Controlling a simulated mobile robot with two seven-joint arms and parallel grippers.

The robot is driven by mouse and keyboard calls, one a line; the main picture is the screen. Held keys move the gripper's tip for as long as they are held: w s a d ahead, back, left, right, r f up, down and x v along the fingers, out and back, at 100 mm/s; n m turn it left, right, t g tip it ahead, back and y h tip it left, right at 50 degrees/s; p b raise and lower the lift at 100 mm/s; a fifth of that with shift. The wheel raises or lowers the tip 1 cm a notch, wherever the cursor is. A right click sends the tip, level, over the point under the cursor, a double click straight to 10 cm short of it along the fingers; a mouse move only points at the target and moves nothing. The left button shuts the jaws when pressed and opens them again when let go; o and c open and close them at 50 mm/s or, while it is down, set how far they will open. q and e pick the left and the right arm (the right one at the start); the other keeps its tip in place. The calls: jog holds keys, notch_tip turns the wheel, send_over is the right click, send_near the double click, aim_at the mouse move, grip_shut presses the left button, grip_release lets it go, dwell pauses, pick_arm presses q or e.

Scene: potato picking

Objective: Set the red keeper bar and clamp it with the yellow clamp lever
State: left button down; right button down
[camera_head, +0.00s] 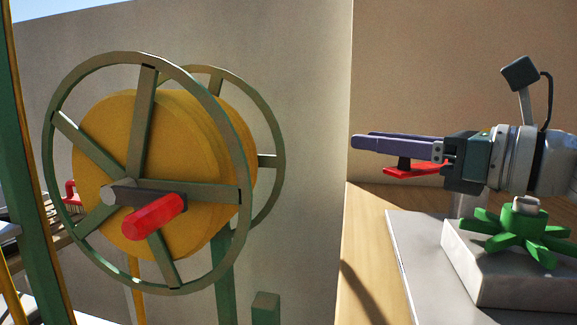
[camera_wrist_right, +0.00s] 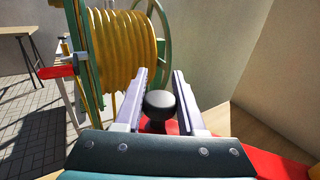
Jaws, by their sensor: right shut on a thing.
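My right gripper (camera_head: 360,142) comes in from the right, and its fingers point left toward the reel. It is shut on the black knob (camera_wrist_right: 159,104) of the red keeper bar (camera_head: 418,169), which hangs just under the fingers, in the air above the bench. In the right wrist view the knob sits between the two fingers, and part of the red bar (camera_wrist_right: 268,160) shows below the gripper. I cannot make out the yellow clamp lever for sure in either view. My left gripper is not in view.
A reel wound with yellow hose (camera_wrist_right: 130,45) has a spoked green wheel (camera_head: 147,78) and a red crank handle (camera_head: 154,213). A green star knob (camera_head: 520,225) stands on a pale block (camera_head: 510,286) below my right gripper. Bare wooden benchtop (camera_head: 368,235) lies left of it.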

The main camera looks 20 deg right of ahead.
pick_arm(q)
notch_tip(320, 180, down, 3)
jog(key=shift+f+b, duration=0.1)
jog(key=shift+b, duration=0.95)
pick_arm(e)
jog(key=shift+s+n+g+y, duration=0.4)
jog(key=shift+s+n+y, duration=0.2)
jog(key=shift+s+y, duration=0.25)
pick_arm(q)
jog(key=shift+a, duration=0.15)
pick_arm(e)
jog(key=c, duration=0.5)
grip_release()
jog(key=shift+s, duration=0.1)
